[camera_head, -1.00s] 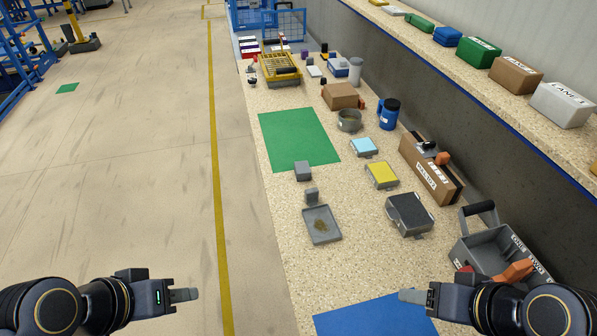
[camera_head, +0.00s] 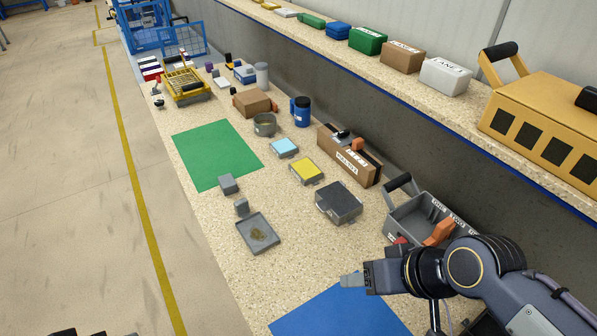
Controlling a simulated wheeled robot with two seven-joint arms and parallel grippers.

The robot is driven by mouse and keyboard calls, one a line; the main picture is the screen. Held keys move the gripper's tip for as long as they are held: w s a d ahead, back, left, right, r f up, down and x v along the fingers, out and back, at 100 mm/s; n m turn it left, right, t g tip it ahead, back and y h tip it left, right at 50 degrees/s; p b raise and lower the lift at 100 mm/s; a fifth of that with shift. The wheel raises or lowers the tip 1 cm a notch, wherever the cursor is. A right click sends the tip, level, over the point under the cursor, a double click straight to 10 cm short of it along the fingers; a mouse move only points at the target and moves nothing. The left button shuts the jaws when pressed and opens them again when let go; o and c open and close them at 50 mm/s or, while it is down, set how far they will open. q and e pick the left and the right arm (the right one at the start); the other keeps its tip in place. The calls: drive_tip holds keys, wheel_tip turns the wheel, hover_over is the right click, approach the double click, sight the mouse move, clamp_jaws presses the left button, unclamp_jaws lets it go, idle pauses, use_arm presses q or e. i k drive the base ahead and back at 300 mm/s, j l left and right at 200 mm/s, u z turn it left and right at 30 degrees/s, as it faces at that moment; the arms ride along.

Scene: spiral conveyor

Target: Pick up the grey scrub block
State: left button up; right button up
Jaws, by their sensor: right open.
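Two plain grey blocks stand on the speckled bench. The larger grey block (camera_head: 228,183) is at the near corner of the green mat. The smaller grey block (camera_head: 242,207) is at the back edge of a shallow grey tray (camera_head: 272,242) with a brownish patch inside. I cannot tell which one is the scrub block. My right gripper (camera_head: 350,281) is open and empty, over the back of the blue mat, to the right of and nearer than both blocks. It touches neither. My left gripper is out of view; only a dark sliver shows at the lower left edge.
The green mat (camera_head: 216,153) is bare, and so is the visible blue mat (camera_head: 335,312). A black-topped grey box (camera_head: 339,203), a yellow-topped box (camera_head: 306,171) and a grey handled caddy (camera_head: 408,222) stand to the right. Bench surface is clear between tray and blue mat.

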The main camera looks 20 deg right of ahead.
sight(226, 183)
drive_tip(key=z, duration=0.4)
drive_tip(key=i+j+z, duration=0.1)
drive_tip(key=z, duration=0.3)
drive_tip(key=j+z, duration=0.15)
drive_tip(key=z, duration=0.25)
drive_tip(key=j+z, duration=0.15)
drive_tip(key=z, duration=0.25)
drive_tip(key=j+z, duration=0.35)
drive_tip(key=j, duration=0.4)
drive_tip(key=j+z, duration=0.4)
drive_tip(key=j, duration=0.35)
drive_tip(key=k+j, duration=0.1)
drive_tip(key=j, duration=0.25)
drive_tip(key=k+j, duration=0.1)
drive_tip(key=j, duration=0.2)
